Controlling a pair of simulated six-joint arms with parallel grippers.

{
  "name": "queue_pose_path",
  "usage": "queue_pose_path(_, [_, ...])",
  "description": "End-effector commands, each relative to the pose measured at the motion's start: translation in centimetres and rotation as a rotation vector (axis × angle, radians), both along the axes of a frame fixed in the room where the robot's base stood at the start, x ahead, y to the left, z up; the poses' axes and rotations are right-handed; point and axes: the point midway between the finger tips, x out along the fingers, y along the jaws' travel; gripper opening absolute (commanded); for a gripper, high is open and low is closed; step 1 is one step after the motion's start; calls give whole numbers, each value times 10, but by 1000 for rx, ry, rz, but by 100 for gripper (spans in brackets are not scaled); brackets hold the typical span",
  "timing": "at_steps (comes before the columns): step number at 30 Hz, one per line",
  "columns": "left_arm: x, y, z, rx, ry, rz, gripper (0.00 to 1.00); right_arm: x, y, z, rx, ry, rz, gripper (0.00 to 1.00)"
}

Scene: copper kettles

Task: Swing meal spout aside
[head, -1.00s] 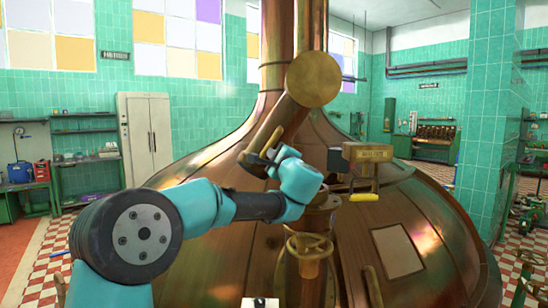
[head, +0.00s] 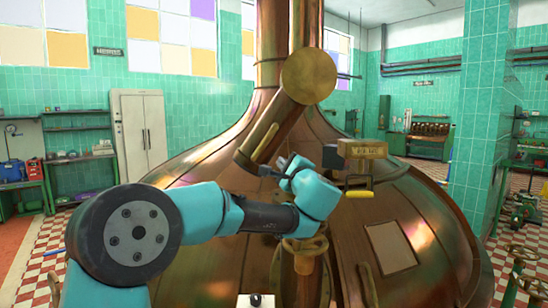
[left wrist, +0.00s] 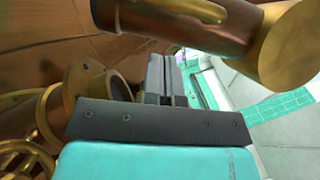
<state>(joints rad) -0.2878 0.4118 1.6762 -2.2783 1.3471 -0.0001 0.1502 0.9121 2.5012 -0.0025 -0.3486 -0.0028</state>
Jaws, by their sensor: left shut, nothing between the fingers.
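The meal spout appears to be the copper pipe (head: 272,130) with a round brass cap (head: 308,76) at its upper end. It slants down to the left in front of the kettle's neck. My left gripper (head: 276,168) is shut and empty, just right of the spout's lower end. I cannot tell from the head view whether they touch. In the left wrist view the shut fingers (left wrist: 166,75) point away from the camera, and the spout (left wrist: 185,22) crosses above them with a visible gap. My right gripper is not in view.
The large copper kettle (head: 215,160) fills the middle. A labelled brass box (head: 362,150) with a yellow handle (head: 360,194) is right of the gripper. A short flanged pipe (left wrist: 80,85) is left of the fingers in the wrist view.

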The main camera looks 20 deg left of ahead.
Motion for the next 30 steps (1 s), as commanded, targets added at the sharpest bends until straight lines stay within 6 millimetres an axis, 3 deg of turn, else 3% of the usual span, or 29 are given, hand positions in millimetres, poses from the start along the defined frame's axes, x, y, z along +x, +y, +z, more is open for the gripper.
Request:
queue_pose_path(6, [-28,-29,-11,2,3,-5,0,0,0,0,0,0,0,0])
queue_pose_path(13, [-42,-43,-17,1,3,-3,0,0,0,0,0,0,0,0])
queue_pose_path(25, [-42,-44,-19,-3,11,-5,0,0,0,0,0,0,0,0])
queue_pose_path(30, [-24,-49,-41,-69,102,-27,0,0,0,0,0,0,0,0])
